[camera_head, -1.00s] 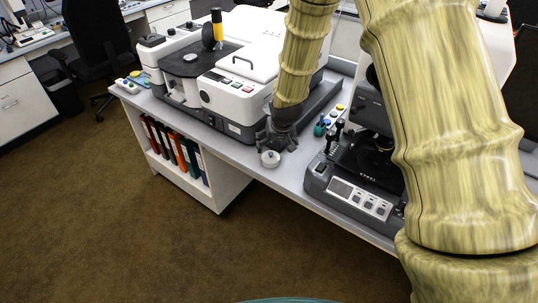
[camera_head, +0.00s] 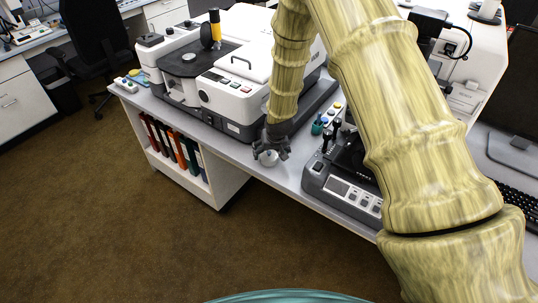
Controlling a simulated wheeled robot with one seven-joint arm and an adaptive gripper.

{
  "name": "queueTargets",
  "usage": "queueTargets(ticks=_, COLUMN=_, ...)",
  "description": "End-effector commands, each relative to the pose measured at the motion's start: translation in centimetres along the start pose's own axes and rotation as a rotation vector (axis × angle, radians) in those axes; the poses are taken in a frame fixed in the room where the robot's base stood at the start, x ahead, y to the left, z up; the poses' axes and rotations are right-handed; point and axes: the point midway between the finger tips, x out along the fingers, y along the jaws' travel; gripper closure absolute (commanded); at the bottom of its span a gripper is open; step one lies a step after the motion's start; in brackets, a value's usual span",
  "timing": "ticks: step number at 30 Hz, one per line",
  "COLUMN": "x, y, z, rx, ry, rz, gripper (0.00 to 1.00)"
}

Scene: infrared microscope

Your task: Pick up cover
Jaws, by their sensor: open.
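A small round white piece (camera_head: 268,158), which looks like the cover, sits on the grey bench top near its front edge. My gripper (camera_head: 271,152) is dark grey, points down and is open. Its fingers are right at the white piece, with one on each side of it in the picture. They partly hide it, and I cannot tell whether they touch it.
A large white instrument (camera_head: 250,55) with a handled lid stands behind to the left. The black microscope base (camera_head: 345,188) with a button panel is close on the right. A teal holder (camera_head: 317,126) and coloured caps are behind.

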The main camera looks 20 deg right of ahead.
Motion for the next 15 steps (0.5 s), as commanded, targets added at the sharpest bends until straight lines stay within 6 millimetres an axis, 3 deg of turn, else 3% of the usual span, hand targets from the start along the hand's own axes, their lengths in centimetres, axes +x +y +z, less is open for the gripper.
queueTargets(ticks=6, x=1.6, y=0.0, z=-0.1, rx=-0.001, ry=0.001, rz=0.0, gripper=0.14)
queueTargets(ticks=15, x=2.0, y=0.0, z=0.0, rx=0.0, ry=0.001, rz=0.0, gripper=0.14)
